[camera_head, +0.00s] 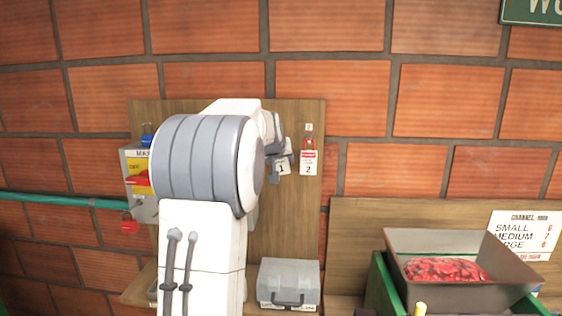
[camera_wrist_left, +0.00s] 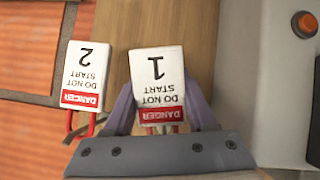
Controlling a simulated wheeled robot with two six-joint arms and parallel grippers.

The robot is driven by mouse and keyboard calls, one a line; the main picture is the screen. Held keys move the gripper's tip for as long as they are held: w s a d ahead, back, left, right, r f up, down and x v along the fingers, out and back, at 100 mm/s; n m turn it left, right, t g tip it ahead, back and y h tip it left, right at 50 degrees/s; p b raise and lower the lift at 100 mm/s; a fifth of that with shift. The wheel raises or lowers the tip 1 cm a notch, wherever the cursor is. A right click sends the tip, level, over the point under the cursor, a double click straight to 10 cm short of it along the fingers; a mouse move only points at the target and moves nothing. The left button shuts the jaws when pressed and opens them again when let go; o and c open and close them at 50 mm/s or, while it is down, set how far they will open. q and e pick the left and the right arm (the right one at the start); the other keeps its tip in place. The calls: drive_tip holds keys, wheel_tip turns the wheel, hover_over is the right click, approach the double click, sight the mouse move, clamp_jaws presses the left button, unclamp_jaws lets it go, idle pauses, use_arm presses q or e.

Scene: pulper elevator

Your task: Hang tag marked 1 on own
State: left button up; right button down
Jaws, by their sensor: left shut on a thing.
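The tag marked 1 (camera_head: 281,168) is a small white card with a red DANGER band. My left gripper (camera_head: 274,160) is shut on it in front of the wooden board, mostly hidden behind my own arm. In the left wrist view the tag (camera_wrist_left: 158,82) shows upside down between the fingers of my left gripper (camera_wrist_left: 163,112). The tag marked 2 (camera_head: 309,163) hangs by a red shackle on the board just to the right. It also shows in the left wrist view (camera_wrist_left: 81,75), apart from the held tag. Any hook for tag 1 is hidden. My right gripper is not in view.
A grey switch box (camera_head: 143,208) with a yellow plate and red handle is on the board's left, partly behind my arm. A blue padlock (camera_head: 147,134) and a red padlock (camera_head: 129,222) are by it. A grey case (camera_head: 289,281) and a hopper of red fruit (camera_head: 445,269) stand below.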

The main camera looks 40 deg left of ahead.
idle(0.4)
use_arm(q)
drive_tip(key=o, duration=1.4)
